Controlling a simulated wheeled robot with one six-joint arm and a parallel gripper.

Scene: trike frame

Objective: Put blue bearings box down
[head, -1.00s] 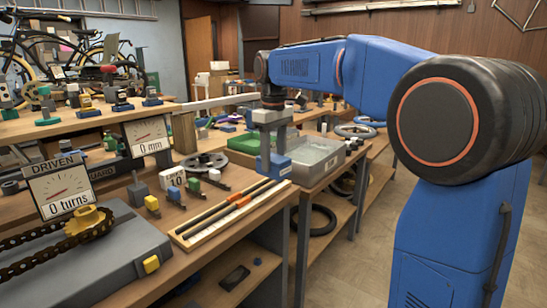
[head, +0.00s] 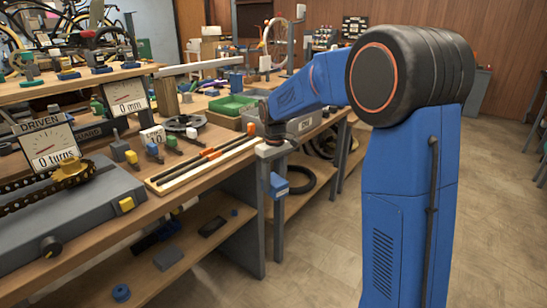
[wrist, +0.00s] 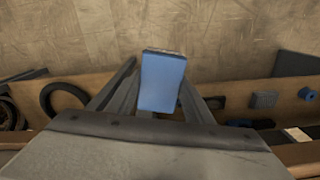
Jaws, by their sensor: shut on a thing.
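The blue bearings box (head: 278,186) hangs in the head view at the end of my arm, below the height of the bench top and in front of the bench's front edge. My gripper (head: 274,168) points down and is shut on it. In the wrist view, the blue box (wrist: 162,82) sits between the two grey fingers of my gripper (wrist: 160,98), with bare floor beyond it. Nothing appears to support the box from below.
The bench (head: 220,160) holds a rod tray (head: 205,163), a green tray (head: 232,104) and a grey bin (head: 303,124). A lower shelf (head: 205,240) carries several small parts; a black ring (head: 300,179) lies on another shelf. Floor (head: 310,270) at right is clear.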

